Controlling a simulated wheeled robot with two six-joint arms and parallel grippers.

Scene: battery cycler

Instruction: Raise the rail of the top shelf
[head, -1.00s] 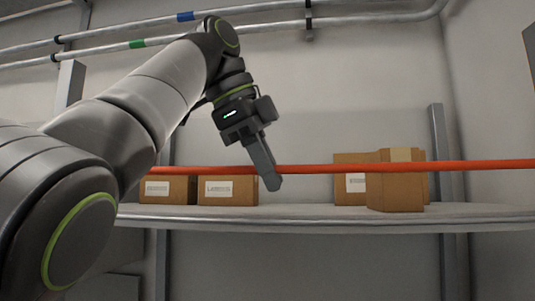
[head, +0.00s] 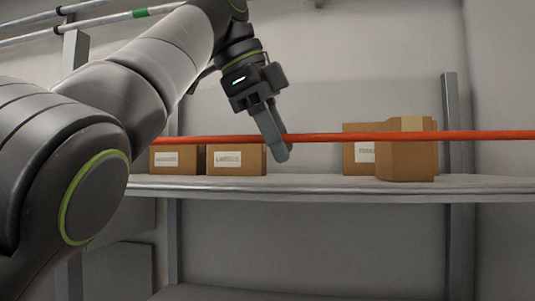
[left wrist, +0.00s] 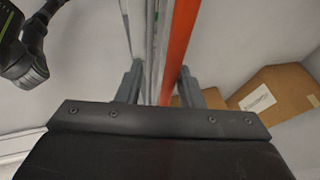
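The orange rail (head: 350,136) runs level across the front of the shelf (head: 320,189), a little above its edge and in front of the boxes. My left gripper (head: 275,135) points down at the rail in the head view, its near finger crossing in front of it and the tip below it. In the left wrist view the rail (left wrist: 179,38) runs between the two separated fingers of the left gripper (left wrist: 160,85), closer to the right finger. The gripper is open around the rail; I see no clamping.
Cardboard boxes stand on the shelf behind the rail: two on the left (head: 236,159) and a group on the right (head: 407,155). A grey upright (head: 452,100) stands at the right. Pipes (head: 100,22) run along the wall at upper left.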

